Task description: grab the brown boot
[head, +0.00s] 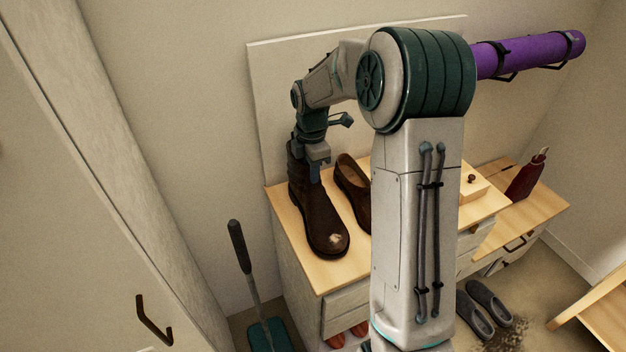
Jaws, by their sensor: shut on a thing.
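The brown boot (319,218) stands on the left end of a light wooden cabinet top, its toe pointing toward me, with a pale scuffed patch on the toe. My gripper (318,166) reaches down from above and is shut on the boot's shaft near the opening. The fingertips are partly hidden against the dark boot. The sole looks to rest on the cabinet top, but I cannot tell whether it is slightly raised.
A second brown shoe (352,186) stands just right of the boot, partly behind my arm. A dark red bottle (526,177) stands at the right. Grey slippers (488,304) lie on the floor. A long-handled tool (240,262) leans left of the cabinet (345,312).

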